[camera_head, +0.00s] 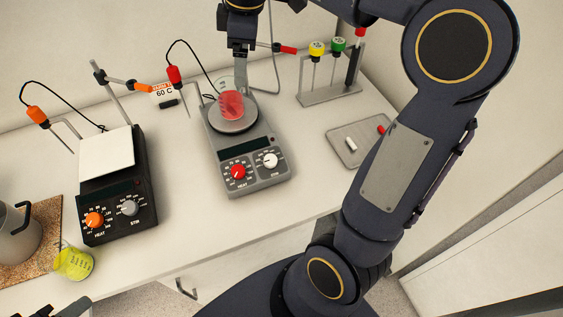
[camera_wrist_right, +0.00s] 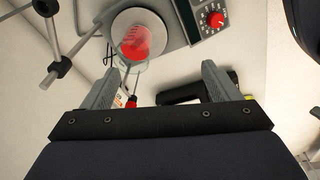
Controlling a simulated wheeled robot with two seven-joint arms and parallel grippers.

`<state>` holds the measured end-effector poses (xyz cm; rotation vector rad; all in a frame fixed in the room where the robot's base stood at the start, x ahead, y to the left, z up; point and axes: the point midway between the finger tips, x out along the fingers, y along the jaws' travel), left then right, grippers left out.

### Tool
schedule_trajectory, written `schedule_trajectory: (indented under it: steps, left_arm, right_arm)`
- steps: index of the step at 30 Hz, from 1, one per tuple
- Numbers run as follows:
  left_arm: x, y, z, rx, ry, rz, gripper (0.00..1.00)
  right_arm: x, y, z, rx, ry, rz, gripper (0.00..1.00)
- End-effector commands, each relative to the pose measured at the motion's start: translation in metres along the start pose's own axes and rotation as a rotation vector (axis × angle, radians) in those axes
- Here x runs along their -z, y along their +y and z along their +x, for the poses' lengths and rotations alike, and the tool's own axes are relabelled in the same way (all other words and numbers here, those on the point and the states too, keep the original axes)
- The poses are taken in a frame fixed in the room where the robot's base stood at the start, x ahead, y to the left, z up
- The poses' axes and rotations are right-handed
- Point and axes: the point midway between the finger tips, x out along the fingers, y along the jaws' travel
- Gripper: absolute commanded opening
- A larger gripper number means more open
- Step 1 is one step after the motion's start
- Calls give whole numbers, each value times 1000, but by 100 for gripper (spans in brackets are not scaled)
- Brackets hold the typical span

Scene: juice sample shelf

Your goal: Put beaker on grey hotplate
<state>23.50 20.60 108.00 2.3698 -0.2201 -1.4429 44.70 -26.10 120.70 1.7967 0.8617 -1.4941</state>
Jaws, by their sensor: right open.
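A clear beaker with red liquid (camera_head: 232,105) stands upright on the round plate of the grey hotplate (camera_head: 255,183), just behind its dials. The right wrist view also shows the beaker (camera_wrist_right: 136,43) on the hotplate's disc (camera_wrist_right: 128,17). My right gripper (camera_head: 239,62) is just behind the beaker in the head view. In the right wrist view its fingers (camera_wrist_right: 160,82) are wide apart with nothing between them, and the beaker is beyond the tips. A dark part at the bottom left edge of the head view may be my left gripper; its fingers cannot be made out.
A black hotplate (camera_head: 120,220) with a white square top stands at left. A yellow beaker (camera_head: 74,263) and a grey jug (camera_head: 18,235) are near the front left. A rack (camera_head: 330,95) and a small tray (camera_head: 345,150) are at right. A red-tipped probe hangs close behind the grey hotplate.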

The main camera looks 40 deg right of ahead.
Motion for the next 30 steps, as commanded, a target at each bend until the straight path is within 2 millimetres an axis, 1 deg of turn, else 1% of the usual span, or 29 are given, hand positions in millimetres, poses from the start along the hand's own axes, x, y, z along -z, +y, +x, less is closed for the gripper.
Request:
schedule_trajectory:
  steps: [1,2,3,4,5,6,9,12,13,15,18,30]
  left_arm:
    - [0,0,0,0,0,0,36]
    - [0,0,0,0,0,0,36]
    - [0,0,0,0,0,0,36]
    - [0,0,0,0,0,0,36]
    - [0,0,0,0,0,0,36]
    - [0,0,0,0,0,0,36]
    - [0,0,0,0,0,0,36]
    - [0,0,0,0,0,0,36]
    - [0,0,0,0,0,0,36]
    - [0,0,0,0,0,0,36]
    - [0,0,0,0,0,0,36]
    - [0,0,0,0,0,0,36]
  right_arm:
    - [-19,-26,-1,-15,44,107,82]
    - [-28,-39,1,-20,72,175,82]
    - [-38,-58,6,-23,110,267,82]
    - [-46,-72,11,-22,140,338,82]
    - [-53,-86,16,-20,171,411,82]
    - [-62,-105,25,-13,210,505,82]
    - [-79,-148,49,14,302,727,82]
    - [-89,-181,73,45,377,903,82]
    - [-90,-188,79,55,394,945,82]
    - [-93,-201,90,72,424,1021,82]
    - [-94,-210,98,87,447,1079,82]
    - [-95,-212,100,91,448,1089,82]
